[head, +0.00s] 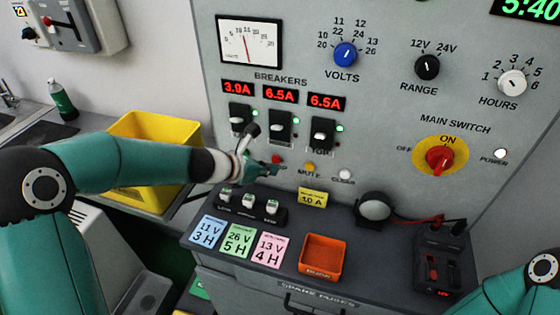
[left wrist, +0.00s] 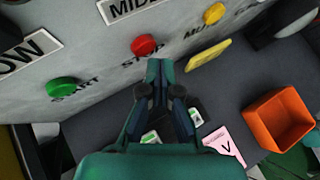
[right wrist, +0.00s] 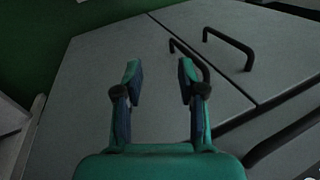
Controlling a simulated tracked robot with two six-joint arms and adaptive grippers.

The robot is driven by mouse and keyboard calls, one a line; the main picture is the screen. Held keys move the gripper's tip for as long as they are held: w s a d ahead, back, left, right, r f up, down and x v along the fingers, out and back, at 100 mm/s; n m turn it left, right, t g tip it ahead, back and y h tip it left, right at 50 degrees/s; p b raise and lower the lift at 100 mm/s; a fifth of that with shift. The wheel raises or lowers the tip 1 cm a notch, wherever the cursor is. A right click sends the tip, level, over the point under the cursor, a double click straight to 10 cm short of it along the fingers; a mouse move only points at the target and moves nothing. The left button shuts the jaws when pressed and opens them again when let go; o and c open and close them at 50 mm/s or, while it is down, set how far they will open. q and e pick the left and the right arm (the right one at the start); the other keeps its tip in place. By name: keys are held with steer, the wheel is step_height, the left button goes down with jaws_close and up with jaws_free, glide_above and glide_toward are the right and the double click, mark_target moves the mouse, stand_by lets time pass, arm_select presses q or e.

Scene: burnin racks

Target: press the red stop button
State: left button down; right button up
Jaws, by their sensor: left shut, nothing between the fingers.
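The red stop button (left wrist: 144,46) sits on the grey panel under the breakers, between a green start button (left wrist: 62,88) and a yellow mute button (left wrist: 214,13). In the head view the stop button (head: 276,159) shows just beyond my left gripper (head: 261,174), which partly covers its label. In the left wrist view my left gripper (left wrist: 160,68) is shut and empty, its tips just below and slightly right of the stop button, with a small gap seeming to remain. My right gripper (right wrist: 160,78) is open and empty in the right wrist view, above grey surfaces with dark handles.
Below the panel, a ledge holds several coloured cards (head: 238,240), an orange bin (head: 323,258), a yellow tag (head: 313,197) and small fuse-like parts (head: 272,207). The red main switch (head: 439,158) is to the right. A yellow crate (head: 152,128) stands at left.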

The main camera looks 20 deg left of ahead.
arm_select(q)
steer(key=shift+w+r, duration=0.1)
steer(key=shift+w, duration=0.2)
steer(key=shift+w+p, duration=0.4)
stand_by(0.6)
stand_by(0.4)
steer(key=shift+s+b, duration=0.55)
steer(key=shift+s, duration=0.3)
steer(key=shift+s+b, duration=1.2)
steer(key=shift+s, duration=1.3)
